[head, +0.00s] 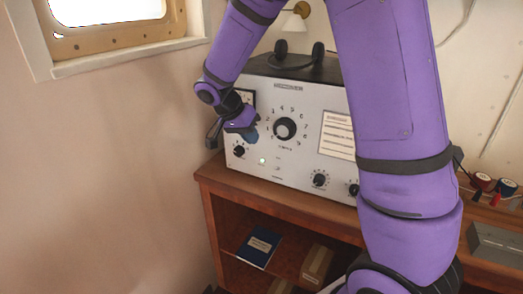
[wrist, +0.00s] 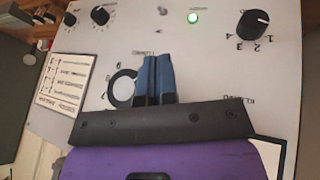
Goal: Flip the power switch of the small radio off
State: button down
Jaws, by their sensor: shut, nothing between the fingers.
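The radio (head: 300,165) is a silver-white box with a dark top, standing on a wooden shelf unit. In the wrist view the radio's front (wrist: 215,65) appears upside down, with the lit lamp (wrist: 193,17) above my fingers. A small toggle-like part (wrist: 162,10) sits beside the lamp, too small to read its position. My gripper (wrist: 155,57) is shut and empty, its blue fingertips before the panel, partly over the big dial. Contact cannot be told. The gripper (head: 248,134) also shows in the head view.
A headset (head: 290,62) lies on the radio. A window (head: 108,15) and bare wall are at the left. The shelf (head: 290,197) holds a blue booklet (head: 259,246) below. A grey box (head: 495,245) and red and blue round items are at the right. My arm hides part of the radio.

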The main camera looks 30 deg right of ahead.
aim_at(277, 169)
jog(key=w+x, duration=0.1)
jog(key=x, duration=1.2)
jog(key=shift+s, duration=0.5)
jog(key=shift+w+f, duration=0.1)
